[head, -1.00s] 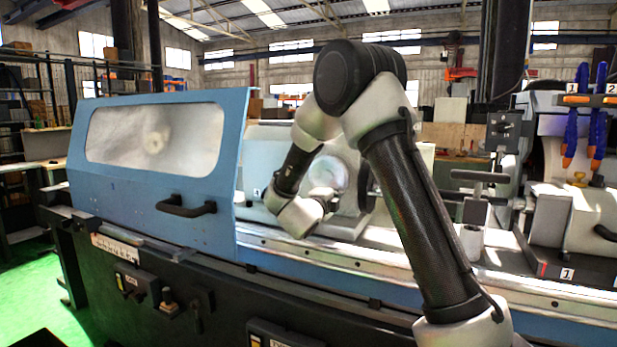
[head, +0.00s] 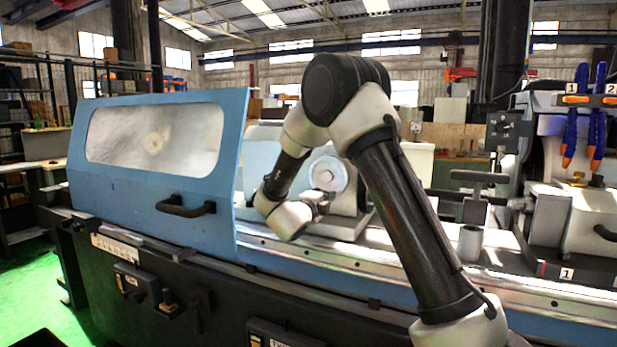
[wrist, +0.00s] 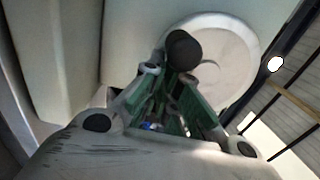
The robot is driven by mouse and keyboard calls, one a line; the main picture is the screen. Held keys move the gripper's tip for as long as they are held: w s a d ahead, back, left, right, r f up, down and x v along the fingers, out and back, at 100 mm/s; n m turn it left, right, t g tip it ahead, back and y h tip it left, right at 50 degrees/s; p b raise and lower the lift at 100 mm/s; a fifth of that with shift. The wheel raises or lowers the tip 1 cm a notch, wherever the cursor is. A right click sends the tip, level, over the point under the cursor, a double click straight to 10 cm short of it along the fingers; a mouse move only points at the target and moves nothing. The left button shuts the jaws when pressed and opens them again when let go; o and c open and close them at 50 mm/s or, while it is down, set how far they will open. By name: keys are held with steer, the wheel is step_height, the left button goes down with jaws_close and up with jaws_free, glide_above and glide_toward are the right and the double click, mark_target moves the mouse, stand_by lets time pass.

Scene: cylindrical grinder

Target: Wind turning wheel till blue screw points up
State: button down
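The turning wheel (head: 328,173) is a pale round disc on the machine, right of the blue door; my arm partly covers its lower left. In the wrist view the wheel (wrist: 222,48) fills the upper right, with a black knob (wrist: 184,50) in front of its face. My gripper (wrist: 170,76) has green-sided fingers that reach toward the knob, their tips close below it. Whether they touch or clasp it I cannot tell. In the head view the gripper (head: 322,200) is small and partly hidden by my wrist. I cannot make out a blue screw on the wheel.
The blue door (head: 235,150) with its window and black handle (head: 186,208) stands left of my wrist. A metal rail (head: 380,262) runs along the machine front below it. A grey block with a lever (head: 480,185) stands to the right.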

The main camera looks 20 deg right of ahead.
steer(key=w+a+v, duration=0.1)
steer(key=v, duration=0.8)
stand_by(0.5)
steer(key=shift+w+a, duration=0.1)
steer(key=shift+w, duration=0.1)
